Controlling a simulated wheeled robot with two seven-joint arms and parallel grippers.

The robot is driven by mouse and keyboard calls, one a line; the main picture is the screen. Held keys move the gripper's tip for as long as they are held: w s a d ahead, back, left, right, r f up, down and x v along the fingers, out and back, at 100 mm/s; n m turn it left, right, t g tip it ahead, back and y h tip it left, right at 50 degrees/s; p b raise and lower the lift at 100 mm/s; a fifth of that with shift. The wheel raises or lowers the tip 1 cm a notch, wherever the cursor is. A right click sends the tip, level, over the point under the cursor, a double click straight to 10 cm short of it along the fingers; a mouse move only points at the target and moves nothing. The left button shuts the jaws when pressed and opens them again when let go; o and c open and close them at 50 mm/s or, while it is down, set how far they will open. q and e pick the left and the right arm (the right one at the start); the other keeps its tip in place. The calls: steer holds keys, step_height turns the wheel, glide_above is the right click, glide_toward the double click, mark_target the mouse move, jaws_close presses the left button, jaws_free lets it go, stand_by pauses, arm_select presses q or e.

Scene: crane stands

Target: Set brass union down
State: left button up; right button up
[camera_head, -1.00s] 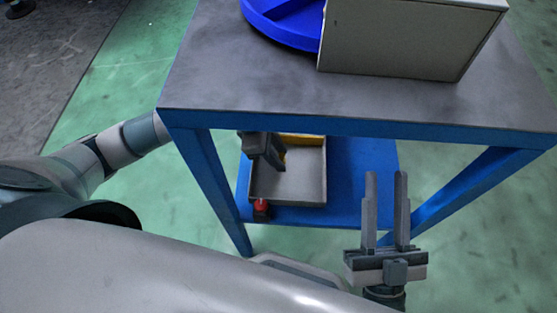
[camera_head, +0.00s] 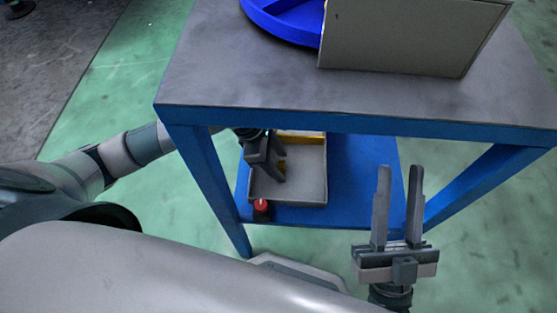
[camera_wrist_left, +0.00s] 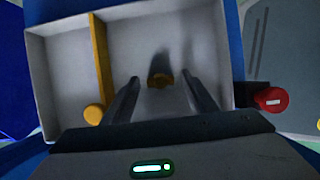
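The brass union (camera_wrist_left: 161,80) is a small brownish-gold piece in the larger compartment of the grey tray (camera_wrist_left: 218,50), seen in the left wrist view. My left gripper (camera_wrist_left: 162,88) is open, one finger on each side of the union with gaps between. Whether the union rests fully on the tray floor is hard to tell. In the head view my left gripper (camera_head: 268,172) reaches under the tabletop, over the left part of the tray (camera_head: 310,185), and mostly hides the union. My right gripper (camera_head: 398,190) is open and empty, pointing up at the table's front right.
The blue lower shelf (camera_head: 365,180) carries the tray, with free room on its right. A yellow divider (camera_wrist_left: 100,55) with a round yellow end splits the tray. A red button (camera_head: 262,205) stands at its near side. The tabletop (camera_head: 250,85) overhangs; a blue table leg (camera_head: 210,180) is near my left arm.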

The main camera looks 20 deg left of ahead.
steer(key=shift+w+r, duration=0.1)
steer(key=shift+r, duration=0.05)
arm_select(q)
steer(key=shift+r, duration=0.1)
steer(key=shift+r, duration=0.15)
steer(key=p+v, duration=0.1)
steer(key=v, duration=0.4)
steer(key=p+v, duration=0.1)
steer(key=v, duration=0.5)
steer(key=shift+a+r, duration=0.25)
steer(key=shift+r, duration=0.1)
arm_select(e)
step_height(320, 180, down, 7)
steer(key=w+a+g+h, duration=0.1)
steer(key=w+g, duration=0.1)
steer(key=g, duration=0.2)
steer(key=shift+w+a, duration=0.15)
arm_select(q)
steer(key=shift+s, duration=0.2)
